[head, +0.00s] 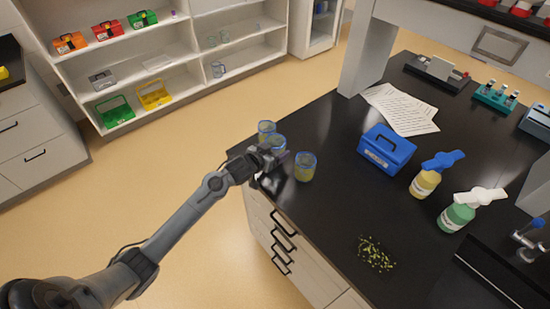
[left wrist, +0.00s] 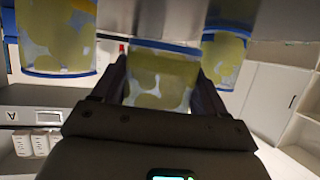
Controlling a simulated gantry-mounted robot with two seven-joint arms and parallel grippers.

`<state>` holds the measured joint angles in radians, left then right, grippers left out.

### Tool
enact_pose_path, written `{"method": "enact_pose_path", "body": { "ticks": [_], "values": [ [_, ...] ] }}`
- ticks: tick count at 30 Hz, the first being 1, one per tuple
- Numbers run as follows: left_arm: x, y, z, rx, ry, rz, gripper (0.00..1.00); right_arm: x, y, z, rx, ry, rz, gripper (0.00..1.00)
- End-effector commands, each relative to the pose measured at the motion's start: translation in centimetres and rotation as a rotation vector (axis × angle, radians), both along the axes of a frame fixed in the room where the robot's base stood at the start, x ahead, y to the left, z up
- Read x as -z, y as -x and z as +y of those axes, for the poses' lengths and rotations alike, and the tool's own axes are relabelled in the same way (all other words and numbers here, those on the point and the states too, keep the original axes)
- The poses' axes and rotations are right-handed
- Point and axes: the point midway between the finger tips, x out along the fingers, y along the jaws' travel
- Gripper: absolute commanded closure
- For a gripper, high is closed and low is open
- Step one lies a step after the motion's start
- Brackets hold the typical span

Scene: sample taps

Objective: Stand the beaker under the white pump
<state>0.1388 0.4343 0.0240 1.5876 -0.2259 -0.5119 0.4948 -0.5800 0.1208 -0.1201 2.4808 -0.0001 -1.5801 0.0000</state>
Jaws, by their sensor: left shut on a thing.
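My left gripper (head: 272,154) is at the bench's left corner, far from that bottle. It is shut on a clear, blue-rimmed beaker (head: 277,142) with yellowish patches. In the left wrist view this beaker (left wrist: 162,80) sits between the two fingers. I cannot tell whether it touches the bench. Two similar beakers flank it: one behind (head: 266,128), one to the right (head: 305,172). My right gripper is not in view.
A yellow bottle (head: 424,185) with a blue pump stands just behind the green one. A blue box (head: 387,150) and papers (head: 402,108) lie farther back. Yellow-green bits (head: 375,254) are scattered near the front. The bench (head: 335,215) is clear between beakers and bottles.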

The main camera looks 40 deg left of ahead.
Motion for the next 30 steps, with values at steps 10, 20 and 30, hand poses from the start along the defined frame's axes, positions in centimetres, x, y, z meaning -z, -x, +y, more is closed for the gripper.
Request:
{"method": "enact_pose_path", "body": {
  "ticks": [10,20,30],
  "values": [
    [3.4,0.1,0.0,0.000,0.000,0.001,0.56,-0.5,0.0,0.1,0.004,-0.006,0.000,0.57],
    [3.7,0.1,0.0,0.000,0.000,0.002,0.56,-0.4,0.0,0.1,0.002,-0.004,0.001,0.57],
    [3.9,0.1,0.0,0.000,0.000,0.002,0.02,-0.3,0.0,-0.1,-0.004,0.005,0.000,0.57]
  ]
}}
